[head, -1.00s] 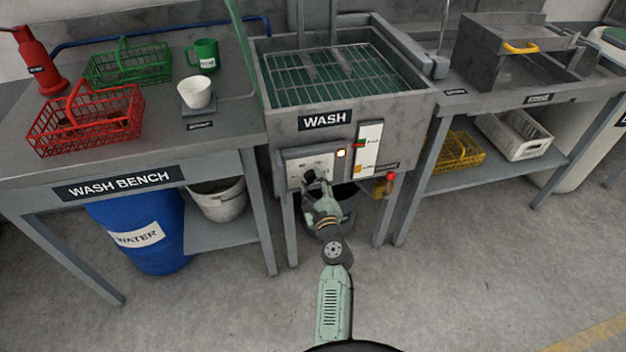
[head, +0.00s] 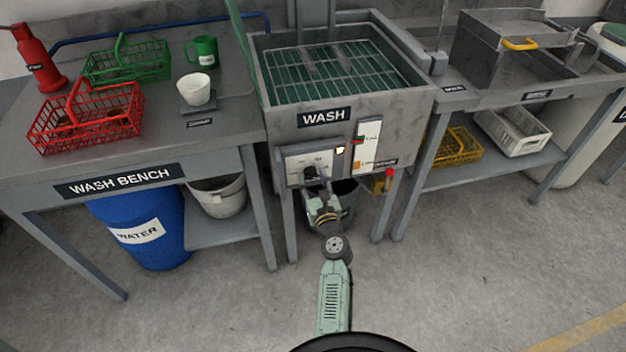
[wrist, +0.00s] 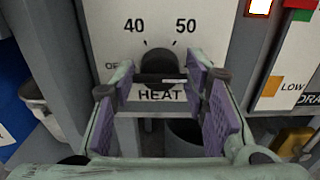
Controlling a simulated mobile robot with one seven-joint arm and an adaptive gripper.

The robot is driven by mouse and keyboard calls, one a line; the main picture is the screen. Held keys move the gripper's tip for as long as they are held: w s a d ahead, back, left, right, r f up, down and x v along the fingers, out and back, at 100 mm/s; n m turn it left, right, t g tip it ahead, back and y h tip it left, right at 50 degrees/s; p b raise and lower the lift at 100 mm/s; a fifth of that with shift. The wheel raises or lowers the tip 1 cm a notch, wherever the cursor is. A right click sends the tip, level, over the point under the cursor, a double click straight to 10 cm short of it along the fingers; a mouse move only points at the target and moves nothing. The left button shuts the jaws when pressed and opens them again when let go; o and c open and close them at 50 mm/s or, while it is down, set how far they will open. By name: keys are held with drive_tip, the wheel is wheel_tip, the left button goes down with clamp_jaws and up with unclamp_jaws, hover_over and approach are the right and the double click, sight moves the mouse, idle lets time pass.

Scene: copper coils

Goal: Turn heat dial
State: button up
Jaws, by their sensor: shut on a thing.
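The heat dial (wrist: 159,66) is a dark round knob with a crossbar on a white plate marked 40, 50 and HEAT. Its bar lies nearly level in the wrist view, with a white mark toward the right end. The dial also shows in the head view (head: 310,172), on the front of the wash tank (head: 290,125). My gripper (wrist: 160,84) has its purple-padded fingers on either side of the bar, shut on the dial.
An indicator lamp (head: 341,150) glows whitish right of the dial. A level gauge (head: 367,142) and a red-handled drain valve (head: 388,180) are farther right. A dark bucket (head: 346,194) stands under the tank, close to my gripper. Table legs flank it.

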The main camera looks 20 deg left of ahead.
drive_tip(key=shift+r, duration=0.1)
idle(0.3)
drive_tip(key=o, duration=1.2)
drive_tip(key=shift+c, duration=0.2)
drive_tip(key=v, duration=0.7)
drive_tip(key=shift+s+d, duration=0.15)
drive_tip(key=shift+s, duration=0.05)
